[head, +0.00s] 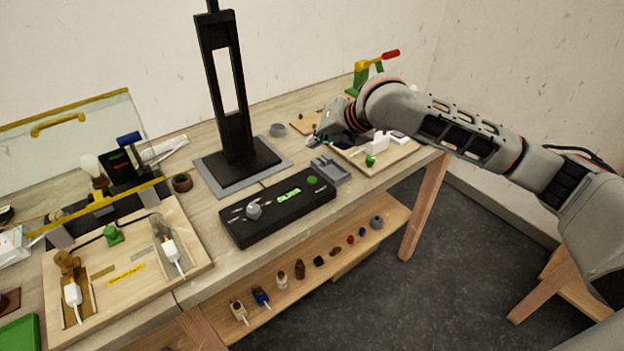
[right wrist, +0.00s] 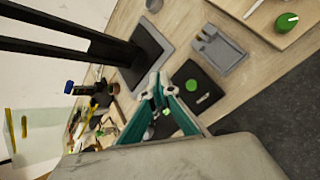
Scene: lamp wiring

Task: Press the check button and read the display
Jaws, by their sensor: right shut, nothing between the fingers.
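A black tester box (head: 278,208) lies on the table. It has a round green button (head: 312,181) at its right end, a lit green display (head: 289,194) in the middle and a grey knob (head: 254,211) further left. The display's characters are too small to read surely. My right gripper (head: 316,137) is above the table, beyond the box and apart from the button in the head view. In the right wrist view its teal fingers (right wrist: 157,83) are shut and empty, with the green button (right wrist: 191,85) beside the tips. My left gripper is not in view.
A black stand (head: 235,120) rises behind the box on a grey mat (head: 203,180). A grey holder (head: 330,169) lies right of the box. A wooden board (head: 402,154) with a green knob is further right. A lower shelf (head: 342,247) holds several small parts.

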